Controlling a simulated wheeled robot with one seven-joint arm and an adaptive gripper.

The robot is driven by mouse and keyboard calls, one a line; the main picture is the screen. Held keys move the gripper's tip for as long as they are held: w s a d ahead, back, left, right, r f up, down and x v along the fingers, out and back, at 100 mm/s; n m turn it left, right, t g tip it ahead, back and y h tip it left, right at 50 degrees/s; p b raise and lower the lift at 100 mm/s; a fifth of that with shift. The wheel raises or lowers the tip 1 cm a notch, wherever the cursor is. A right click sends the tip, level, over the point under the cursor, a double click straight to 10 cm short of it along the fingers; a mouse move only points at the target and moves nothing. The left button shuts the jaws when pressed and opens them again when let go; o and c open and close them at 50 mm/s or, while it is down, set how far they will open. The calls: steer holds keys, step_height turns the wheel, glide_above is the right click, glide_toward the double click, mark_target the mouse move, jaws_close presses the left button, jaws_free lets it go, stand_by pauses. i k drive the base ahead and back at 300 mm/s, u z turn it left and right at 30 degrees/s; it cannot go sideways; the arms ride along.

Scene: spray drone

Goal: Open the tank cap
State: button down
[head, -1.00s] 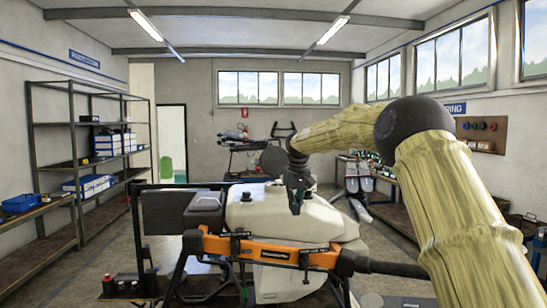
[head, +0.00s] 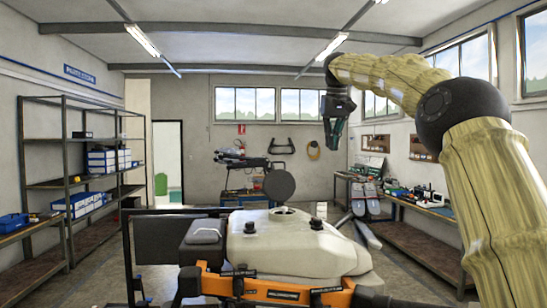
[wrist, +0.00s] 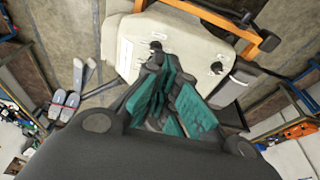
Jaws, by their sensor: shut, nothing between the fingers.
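The cream tank (head: 300,245) sits on the drone in the middle of the head view. A round opening with a pale rim (head: 283,210) shows on its top. A dark round disc (head: 280,186) stands upright just behind the opening and looks like the tank cap swung open; its hinge cannot be made out. My gripper (head: 333,143) is shut and empty, high above the tank and to its right, pointing down. In the wrist view its green-padded fingers (wrist: 175,105) hang over the tank (wrist: 185,50) and hide part of it; the cap cannot be made out there.
The orange drone frame (head: 275,290) crosses in front of the tank. A dark box (head: 203,240) sits left of it. Shelving (head: 75,170) lines the left wall, and a workbench (head: 420,207) the right. The air around my gripper is clear.

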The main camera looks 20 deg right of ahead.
mark_target(279, 186)
steer(key=i, duration=1.6)
